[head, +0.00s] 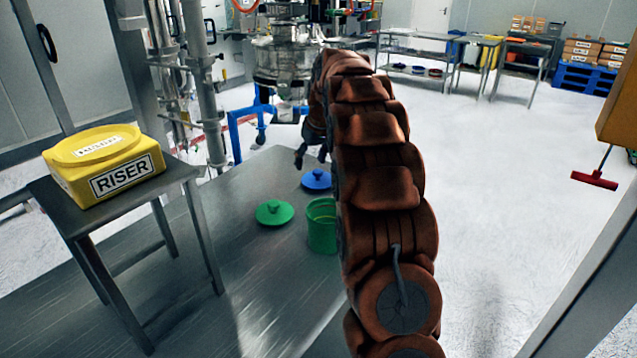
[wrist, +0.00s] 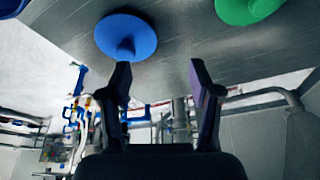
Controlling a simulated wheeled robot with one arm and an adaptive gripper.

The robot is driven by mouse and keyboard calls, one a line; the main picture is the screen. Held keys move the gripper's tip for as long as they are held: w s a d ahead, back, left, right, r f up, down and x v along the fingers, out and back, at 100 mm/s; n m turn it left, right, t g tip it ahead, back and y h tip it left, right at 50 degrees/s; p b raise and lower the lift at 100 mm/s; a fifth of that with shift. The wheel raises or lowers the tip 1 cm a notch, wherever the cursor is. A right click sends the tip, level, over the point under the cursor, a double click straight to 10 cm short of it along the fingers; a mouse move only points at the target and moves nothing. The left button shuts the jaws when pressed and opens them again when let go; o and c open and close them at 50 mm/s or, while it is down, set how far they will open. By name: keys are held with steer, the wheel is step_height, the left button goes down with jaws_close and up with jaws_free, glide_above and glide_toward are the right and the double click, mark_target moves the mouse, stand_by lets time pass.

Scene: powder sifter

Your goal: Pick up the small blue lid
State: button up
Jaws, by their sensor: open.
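The small blue lid (head: 316,180) lies knob up on the metal table (head: 250,295), behind the green lid and green container. In the wrist view the blue lid (wrist: 126,36) shows at upper left, its knob near the tip of the left finger. My gripper (head: 312,150) is above and just behind the blue lid in the head view, partly hidden by my arm. In the wrist view my gripper (wrist: 158,72) is open, with nothing between its two fingers. I cannot tell whether a finger touches the knob.
A green lid (head: 274,213) lies left of a green container (head: 322,226), which my arm partly covers. The green lid also shows in the wrist view (wrist: 245,8). A yellow RISER block (head: 105,165) sits on a side stand at left. The table's front is clear.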

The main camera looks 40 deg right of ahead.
glide_toward(318, 171)
step_height(318, 171, down, 2)
steer(key=shift+w+a+f+t, duration=0.3)
steer(key=shift+w+t, duration=0.1)
steer(key=shift+w, duration=0.1)
steer(key=shift+s+d+p+x, duration=0.15)
steer(key=shift+p+x, duration=0.3)
steer(key=shift+x, duration=1.4)
steer(key=shift+s+d+p+x, duration=0.15)
steer(key=shift+p+x, duration=0.3)
steer(key=shift+x, duration=1.45)
steer(key=shift+f, duration=0.1)
jaws_close()
